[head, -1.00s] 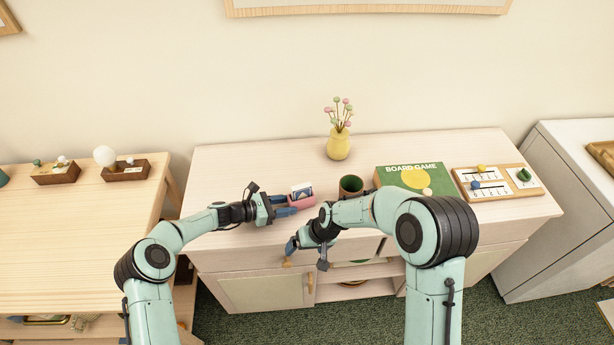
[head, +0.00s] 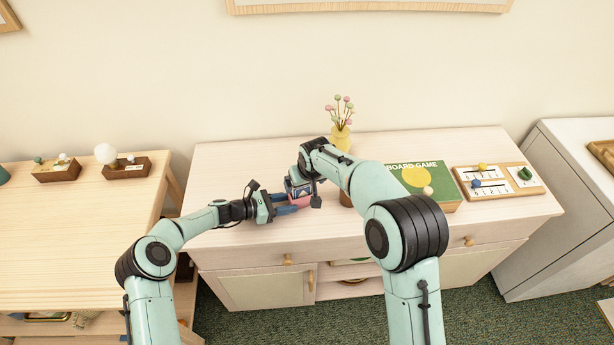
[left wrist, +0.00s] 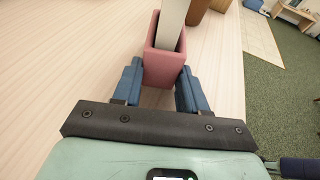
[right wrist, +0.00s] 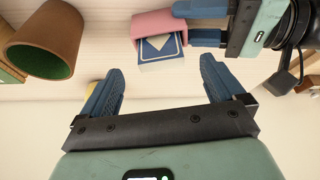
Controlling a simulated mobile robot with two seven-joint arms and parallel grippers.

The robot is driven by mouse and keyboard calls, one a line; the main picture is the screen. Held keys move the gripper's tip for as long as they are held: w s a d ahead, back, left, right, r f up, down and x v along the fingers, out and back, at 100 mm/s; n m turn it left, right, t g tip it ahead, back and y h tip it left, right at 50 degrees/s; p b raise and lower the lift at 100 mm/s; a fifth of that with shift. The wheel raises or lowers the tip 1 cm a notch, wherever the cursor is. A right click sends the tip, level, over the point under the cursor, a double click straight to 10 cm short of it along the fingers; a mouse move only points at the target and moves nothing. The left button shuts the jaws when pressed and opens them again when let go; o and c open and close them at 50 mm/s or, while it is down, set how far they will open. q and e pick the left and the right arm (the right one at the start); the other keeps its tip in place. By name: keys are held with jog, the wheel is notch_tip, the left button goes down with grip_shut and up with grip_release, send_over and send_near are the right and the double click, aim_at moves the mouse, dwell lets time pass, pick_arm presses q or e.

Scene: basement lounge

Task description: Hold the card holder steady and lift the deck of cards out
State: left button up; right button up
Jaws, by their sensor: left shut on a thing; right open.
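The pink card holder (head: 301,201) stands on the pale cabinet top; it also shows in the left wrist view (left wrist: 163,66) and right wrist view (right wrist: 152,22). The deck of cards (right wrist: 163,48), blue and white, sits in the holder with its upper part sticking out. My left gripper (left wrist: 158,82) is shut on the holder, one finger on each side. My right gripper (right wrist: 161,72) is open and empty near the deck's exposed end, its fingers apart from it. In the head view my right arm partly hides the deck.
A brown cup with green inside (right wrist: 45,40) stands close to the right of the holder. A yellow vase (head: 341,136) is behind my right arm. A board game box (head: 440,190) and a wooden scoreboard (head: 497,182) lie further right. The cabinet's left top is clear.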

pick_arm(q)
jog(key=shift+f, duration=0.1)
pick_arm(e)
jog(key=shift+x, duration=2.7)
jog(key=c, duration=1.1)
jog(key=shift+r, duration=5.55)
pick_arm(q)
jog(key=o, duration=1.1)
